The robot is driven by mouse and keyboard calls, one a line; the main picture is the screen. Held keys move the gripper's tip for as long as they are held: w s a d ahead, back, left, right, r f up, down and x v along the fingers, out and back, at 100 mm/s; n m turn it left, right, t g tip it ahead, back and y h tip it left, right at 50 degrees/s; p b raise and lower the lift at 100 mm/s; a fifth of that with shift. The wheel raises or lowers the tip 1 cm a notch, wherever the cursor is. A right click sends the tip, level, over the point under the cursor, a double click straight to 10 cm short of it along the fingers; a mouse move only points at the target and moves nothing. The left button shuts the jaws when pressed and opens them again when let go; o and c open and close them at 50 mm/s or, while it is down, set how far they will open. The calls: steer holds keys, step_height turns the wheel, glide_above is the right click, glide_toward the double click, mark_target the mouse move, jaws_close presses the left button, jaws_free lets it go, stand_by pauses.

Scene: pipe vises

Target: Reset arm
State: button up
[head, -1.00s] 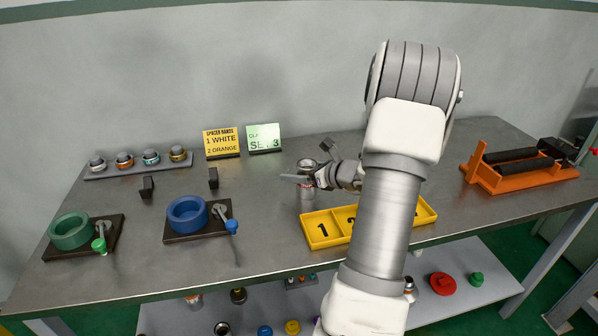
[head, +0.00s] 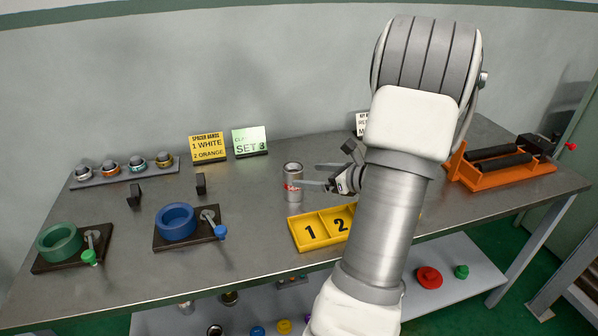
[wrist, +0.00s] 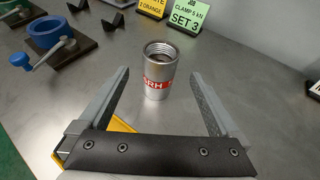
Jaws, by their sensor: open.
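My gripper (head: 322,174) is open and empty above the table, to the right of a silver threaded pipe piece (head: 292,183). The pipe piece has a red label band and stands upright on the table. In the wrist view it (wrist: 159,72) stands ahead of my gripper (wrist: 160,85), centred beyond the open fingers and apart from them. My arm hides part of the table and the right part of the yellow tray.
A yellow numbered tray (head: 301,246) lies in front of the pipe piece. A blue vise (head: 176,222) and a green vise (head: 60,243) stand at left. A rack of fittings (head: 124,172) and signs (head: 250,141) are at the back. An orange stand (head: 500,172) is at right.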

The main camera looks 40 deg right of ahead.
steer(key=shift+v, duration=0.8)
